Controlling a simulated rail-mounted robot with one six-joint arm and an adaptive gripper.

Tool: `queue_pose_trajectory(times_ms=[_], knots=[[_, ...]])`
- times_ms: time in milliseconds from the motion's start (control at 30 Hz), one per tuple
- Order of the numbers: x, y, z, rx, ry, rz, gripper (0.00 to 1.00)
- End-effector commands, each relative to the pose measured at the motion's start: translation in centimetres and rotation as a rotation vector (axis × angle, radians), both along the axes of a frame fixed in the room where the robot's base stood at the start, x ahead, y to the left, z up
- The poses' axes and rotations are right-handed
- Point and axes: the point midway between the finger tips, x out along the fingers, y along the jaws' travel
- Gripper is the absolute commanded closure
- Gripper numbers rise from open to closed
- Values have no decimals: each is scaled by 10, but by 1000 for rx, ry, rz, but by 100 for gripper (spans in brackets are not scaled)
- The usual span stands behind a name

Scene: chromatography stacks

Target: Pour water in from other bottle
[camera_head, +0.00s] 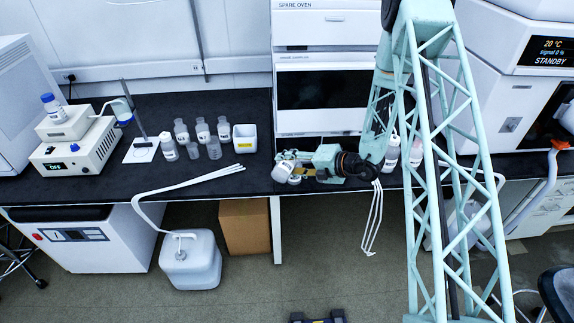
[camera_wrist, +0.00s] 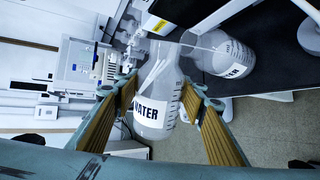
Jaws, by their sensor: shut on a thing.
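A clear bottle (camera_wrist: 157,102) labelled WATER sits between the fingers of my gripper (camera_wrist: 163,88) in the wrist view. My gripper is shut on it. A second clear bottle (camera_wrist: 226,58) labelled WATER stands just beyond it, near the dark bench edge. The held bottle is strongly tilted relative to the second one, with its neck close to that bottle's mouth. Whether the mouths touch or water is flowing, I cannot tell. In the head view my gripper (camera_head: 296,164) is low at the bench front, and the bottles there are small and partly hidden.
The black bench (camera_head: 95,180) holds several small bottles (camera_head: 201,130) and a white box (camera_head: 244,138) to the left. An oven stack (camera_head: 322,85) stands behind my gripper. A white jug (camera_head: 189,262) with tubing stands on the floor. The bench's front left is mostly clear.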

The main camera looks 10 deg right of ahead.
Motion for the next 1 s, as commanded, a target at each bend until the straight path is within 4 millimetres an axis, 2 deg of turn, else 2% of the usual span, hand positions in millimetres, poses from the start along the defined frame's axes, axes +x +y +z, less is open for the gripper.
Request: queue_pose_trajectory(times_ms=[1000], knots=[[-1,1,-8,-131,-172,0,79]])
